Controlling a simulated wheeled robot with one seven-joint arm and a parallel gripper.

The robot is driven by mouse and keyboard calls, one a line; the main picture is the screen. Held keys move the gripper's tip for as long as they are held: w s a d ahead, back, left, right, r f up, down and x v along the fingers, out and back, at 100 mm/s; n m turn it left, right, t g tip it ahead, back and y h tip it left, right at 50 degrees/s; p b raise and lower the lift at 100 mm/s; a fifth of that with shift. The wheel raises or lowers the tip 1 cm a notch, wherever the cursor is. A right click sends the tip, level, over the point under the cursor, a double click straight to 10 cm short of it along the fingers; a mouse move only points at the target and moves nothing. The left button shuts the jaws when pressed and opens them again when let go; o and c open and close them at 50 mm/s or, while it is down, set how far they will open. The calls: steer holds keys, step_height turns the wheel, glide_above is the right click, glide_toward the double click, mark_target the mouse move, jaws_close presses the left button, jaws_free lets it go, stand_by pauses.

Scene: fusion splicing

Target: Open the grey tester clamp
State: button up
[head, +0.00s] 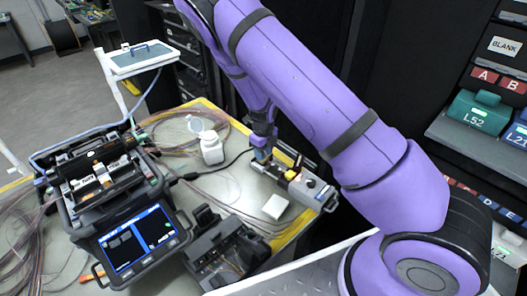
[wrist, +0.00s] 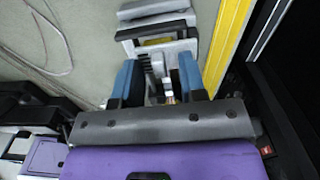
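The grey tester (head: 311,188) lies on the table's right side in the head view, with yellow and dark parts at its near-arm end. It also shows in the wrist view (wrist: 158,32) as a grey body with a yellow strip. My gripper (head: 263,153) is low beside the tester's upper left end. In the wrist view its two blue fingers (wrist: 158,82) are apart, with a narrow grey and dark part of the tester between them. I cannot tell whether they touch it. Whether the clamp lid is raised is too small to tell.
A fusion splicer (head: 120,205) with a lit screen stands at left. A white bottle (head: 211,148), a small white box (head: 275,206) and a black device (head: 225,250) are on the table. Loose fibres cross the middle. A yellow edge strip (wrist: 228,45) runs right of the tester.

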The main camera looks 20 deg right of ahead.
jaws_close()
steer(key=shift+d, duration=0.1)
steer(key=y, duration=0.1)
steer(key=g+y, duration=0.1)
steer(key=d+r+y, duration=0.1)
steer(key=shift+w+g+y, duration=0.3)
steer(key=shift+w+g, duration=0.05)
steer(key=shift+g, duration=0.05)
steer(key=g+y, duration=0.1)
steer(key=d+y, duration=0.1)
steer(key=y, duration=0.1)
steer(key=g+y, duration=0.1)
steer(key=shift+w+d+r+g+y, duration=0.3)
steer(key=shift+w, duration=0.1)
stand_by(0.4)
